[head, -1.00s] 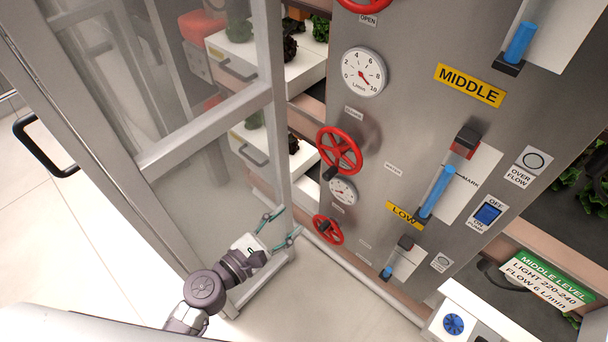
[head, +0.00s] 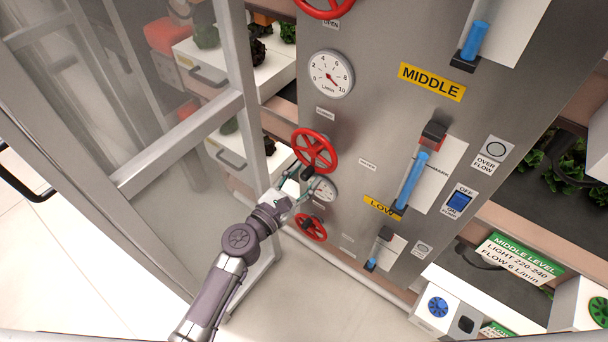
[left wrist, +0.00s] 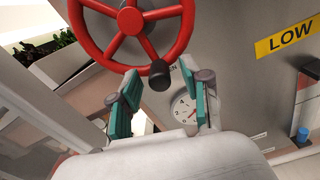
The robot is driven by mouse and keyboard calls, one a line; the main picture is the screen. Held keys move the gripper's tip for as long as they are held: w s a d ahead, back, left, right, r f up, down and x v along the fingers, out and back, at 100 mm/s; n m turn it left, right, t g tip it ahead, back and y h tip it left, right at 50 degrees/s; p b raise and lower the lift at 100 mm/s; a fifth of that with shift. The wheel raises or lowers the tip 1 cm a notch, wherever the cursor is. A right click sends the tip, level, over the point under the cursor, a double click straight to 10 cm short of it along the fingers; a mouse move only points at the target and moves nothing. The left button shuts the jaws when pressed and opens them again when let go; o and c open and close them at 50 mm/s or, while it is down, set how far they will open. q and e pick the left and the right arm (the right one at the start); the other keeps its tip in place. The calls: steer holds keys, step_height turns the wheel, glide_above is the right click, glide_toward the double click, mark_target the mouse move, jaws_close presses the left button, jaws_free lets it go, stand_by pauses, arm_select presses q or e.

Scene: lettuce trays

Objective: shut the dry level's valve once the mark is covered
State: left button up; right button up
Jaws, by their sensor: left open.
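The middle red valve wheel (head: 327,162) is on the grey panel, with a black knob (left wrist: 159,76) on its rim. My left gripper (head: 299,178) is open just below this wheel, its teal fingers pointing at the panel. In the left wrist view the knob shows ahead, between the fingertips, with nothing held. The sight tube under the MIDDLE label has a tall blue column (head: 411,182); its top is near the MARK label (head: 438,169), but the mark itself is too small to judge. The low tube's blue column (head: 371,264) is short. My right gripper is out of view.
A smaller red wheel (head: 311,228) and a gauge (head: 322,189) are close to my left gripper. A framed glass door (head: 181,143) stands open at the left. A larger gauge (head: 330,74) is above the middle wheel.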

arm_select(q)
steer(key=shift+w+d, duration=0.1)
steer(key=shift+w, duration=0.05)
jaws_close()
